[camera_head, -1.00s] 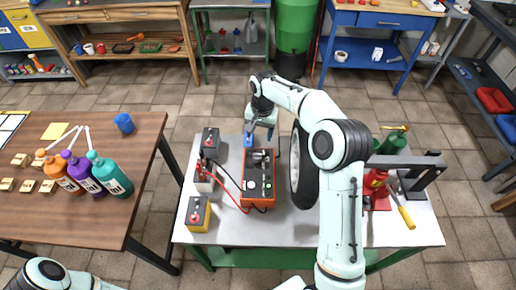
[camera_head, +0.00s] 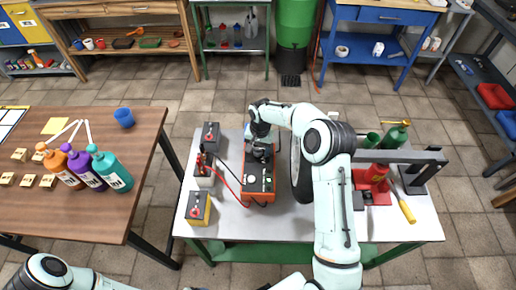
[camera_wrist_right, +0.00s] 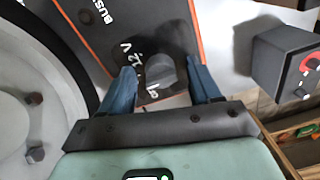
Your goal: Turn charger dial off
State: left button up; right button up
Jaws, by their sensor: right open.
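The charger (camera_head: 258,178) is an orange box with a dark top on the grey table. It also shows in the right wrist view (camera_wrist_right: 100,40), with white lettering on its dark panel. The grey dial (camera_wrist_right: 160,72) sits on that panel, at the charger's far end. My right gripper (camera_head: 261,150) is over this end and hides the dial in the head view. In the right wrist view my right gripper (camera_wrist_right: 162,80) is open, with one blue finger on each side of the dial; I cannot tell whether they touch it. My left gripper is out of view.
A tyre (camera_head: 300,165) stands close to the right of the charger. Batteries (camera_head: 210,137) (camera_head: 198,208) stand to its left, with red and black cables (camera_head: 228,186). A red jack (camera_head: 375,180) and a vise (camera_head: 425,170) are farther right.

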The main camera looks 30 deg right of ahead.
jog(key=c, duration=1)
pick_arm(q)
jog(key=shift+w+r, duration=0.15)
pick_arm(e)
jog(key=shift+n, duration=0.3)
jog(key=n+p, duration=0.1)
jog(key=n, duration=0.1)
jog(key=shift+d+r+n, duration=0.1)
jog(key=shift+r+n, duration=0.05)
jog(key=shift+n, duration=0.25)
jog(key=n+p, duration=0.1)
jog(key=n, duration=0.3)
jog(key=shift+d+n+p, duration=0.1)
jog(key=shift+n+p, duration=0.2)
jog(key=shift+n, duration=0.7)
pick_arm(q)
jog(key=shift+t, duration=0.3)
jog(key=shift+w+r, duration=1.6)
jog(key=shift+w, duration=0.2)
pick_arm(e)
jog(key=shift+n+g, duration=0.3)
jog(key=shift+n, duration=0.9)
